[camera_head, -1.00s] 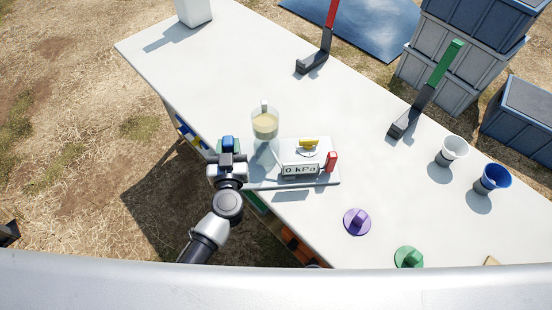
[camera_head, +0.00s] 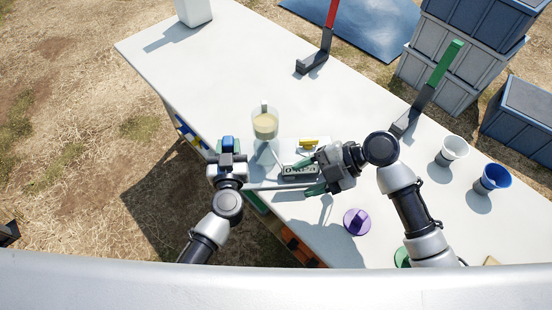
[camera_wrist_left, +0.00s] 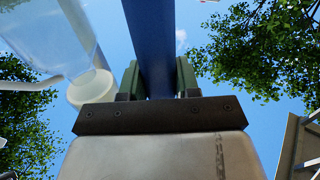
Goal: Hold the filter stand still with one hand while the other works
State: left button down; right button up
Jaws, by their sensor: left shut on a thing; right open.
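The filter stand has a pale grey base plate (camera_head: 262,183), a clear cup (camera_head: 265,124) of yellowish liquid and a gauge (camera_head: 296,171) whose display is partly covered. A yellow lever (camera_head: 308,142) shows behind the gauge. My left gripper (camera_head: 228,151) is shut on a blue grip (camera_head: 228,140) at the stand's left end. In the left wrist view the blue grip (camera_wrist_left: 153,45) runs between the green fingers, with the clear cup (camera_wrist_left: 90,85) to its left. My right gripper (camera_head: 312,175) is open, its fingers beside the gauge's right end. The red knob there is hidden behind it.
A purple knobbed disc (camera_head: 357,221) lies in front of my right gripper.

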jog(key=w+d+r+m+t+h, duration=0.1)
jog(key=w+d+r+m+h, duration=0.1)
jog(key=w+d+m+h, duration=0.65)
jog(key=shift+y, duration=0.75)
jog(key=x, duration=0.2)
jog(key=d+x, duration=0.1)
jog(key=x, duration=0.2)
jog(key=w+x, duration=0.1)
jog(key=x, duration=0.2)
jog(key=shift+w+d+f, duration=0.1)
jog(key=shift+d+f, duration=0.1)
jog(key=shift+f, duration=0.1)
jog(key=c, duration=1)
jog(key=shift+w+d, duration=0.15)
jog(key=shift+d, duration=1.4)
jog(key=shift+w+d, duration=0.15)
jog(key=shift+d, duration=1.35)
jog(key=shift+a, duration=0.1)
